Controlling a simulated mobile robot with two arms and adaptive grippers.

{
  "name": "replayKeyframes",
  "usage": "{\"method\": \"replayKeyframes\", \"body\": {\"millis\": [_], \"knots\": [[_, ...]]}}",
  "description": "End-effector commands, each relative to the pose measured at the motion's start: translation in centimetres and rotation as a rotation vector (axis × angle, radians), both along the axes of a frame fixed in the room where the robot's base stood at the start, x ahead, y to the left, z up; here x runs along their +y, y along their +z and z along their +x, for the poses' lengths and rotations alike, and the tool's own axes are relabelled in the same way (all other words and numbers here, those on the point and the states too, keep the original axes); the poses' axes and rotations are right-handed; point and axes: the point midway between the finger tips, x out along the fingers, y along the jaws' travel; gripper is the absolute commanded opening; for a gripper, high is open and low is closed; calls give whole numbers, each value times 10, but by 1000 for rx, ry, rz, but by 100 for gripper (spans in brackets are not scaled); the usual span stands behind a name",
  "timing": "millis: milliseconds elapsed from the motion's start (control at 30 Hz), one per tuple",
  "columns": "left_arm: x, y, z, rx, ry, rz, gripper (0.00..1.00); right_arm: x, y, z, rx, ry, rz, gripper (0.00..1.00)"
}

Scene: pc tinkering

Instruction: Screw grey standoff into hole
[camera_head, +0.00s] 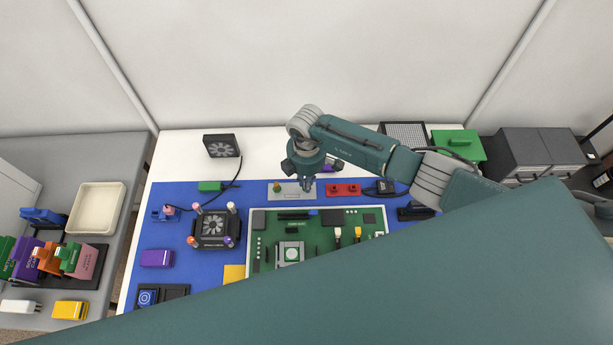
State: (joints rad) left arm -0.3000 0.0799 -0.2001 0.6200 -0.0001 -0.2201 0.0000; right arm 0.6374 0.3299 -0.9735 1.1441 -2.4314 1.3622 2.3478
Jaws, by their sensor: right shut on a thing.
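My right gripper (306,184) points down over the right part of a grey plate (292,198) at the back of the blue mat. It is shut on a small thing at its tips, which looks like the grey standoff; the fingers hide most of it. I cannot tell whether it touches the plate or sits in a hole. A gold-coloured standoff (277,188) stands upright on the left part of the plate. My left gripper is not in view.
A green board (262,215) lies just in front of the plate. A red block (343,190) lies close on the right, and a green block (210,186) on the left. A black fan cooler (214,228) stands front left. My own teal arm link covers the lower right.

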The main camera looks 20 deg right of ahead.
Motion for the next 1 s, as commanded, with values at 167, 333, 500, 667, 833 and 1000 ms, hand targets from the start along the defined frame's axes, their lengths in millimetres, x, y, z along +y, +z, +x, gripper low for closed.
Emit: {"method": "replayKeyframes", "body": {"millis": [167,333,500,667,833,1000], "knots": [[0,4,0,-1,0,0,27,-1,-1,-1,3,-76,-1,27],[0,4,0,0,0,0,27,0,-1,-1,2,-74,-1,27],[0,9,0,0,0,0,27,0,5,0,1,-73,-1,27],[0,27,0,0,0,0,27,0,24,0,1,-73,0,27],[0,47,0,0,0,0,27,0,45,0,1,-73,0,27],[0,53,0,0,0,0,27,0,59,0,0,-73,0,27]]}}
